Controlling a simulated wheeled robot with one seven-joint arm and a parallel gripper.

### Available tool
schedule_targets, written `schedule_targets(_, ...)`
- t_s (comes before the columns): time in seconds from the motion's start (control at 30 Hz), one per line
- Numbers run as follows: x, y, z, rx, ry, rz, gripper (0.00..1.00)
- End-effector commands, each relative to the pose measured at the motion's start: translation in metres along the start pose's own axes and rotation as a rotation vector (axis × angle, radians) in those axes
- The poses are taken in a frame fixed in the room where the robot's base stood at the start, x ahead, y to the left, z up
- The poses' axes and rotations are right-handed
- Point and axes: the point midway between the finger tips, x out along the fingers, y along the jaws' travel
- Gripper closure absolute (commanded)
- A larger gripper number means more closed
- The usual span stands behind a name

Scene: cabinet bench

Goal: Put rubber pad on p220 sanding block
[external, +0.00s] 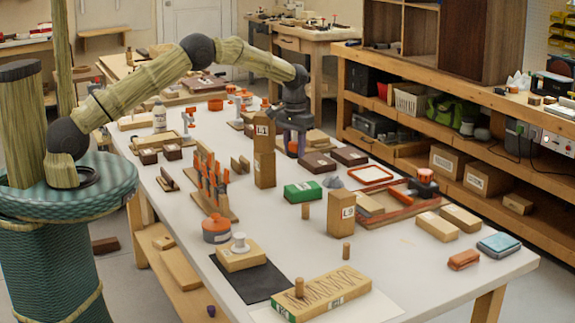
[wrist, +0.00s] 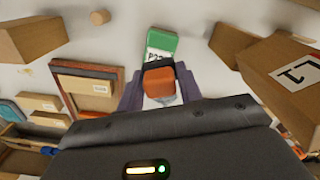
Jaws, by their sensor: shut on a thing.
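The P220 sanding block (external: 303,191) is a green block with a white label, lying flat mid-table. In the wrist view the green block (wrist: 161,44) shows just beyond my fingertips. My gripper (external: 293,152) points down above the table, behind the sanding block and apart from it. In the wrist view my gripper (wrist: 159,80) is shut on a small orange-red block (wrist: 159,83), which looks like the rubber pad. Its lower part is hidden by the fingers and gripper body. In the external view the fingers mostly hide it.
A red-rimmed tray (external: 400,208) lies to the right. Free table surrounds the block's front.

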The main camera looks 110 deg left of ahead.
Motion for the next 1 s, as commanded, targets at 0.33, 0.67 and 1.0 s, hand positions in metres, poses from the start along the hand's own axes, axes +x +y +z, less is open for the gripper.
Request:
schedule_targets(0.33,-0.001,-0.001,-0.002,-0.004,0.0,0.0,0.87)
schedule_targets(0.67,0.043,-0.001,-0.001,-0.004,-0.004,-0.002,0.87)
schedule_targets(1.0,0.062,-0.001,-0.002,-0.004,0.0,0.0,0.87)
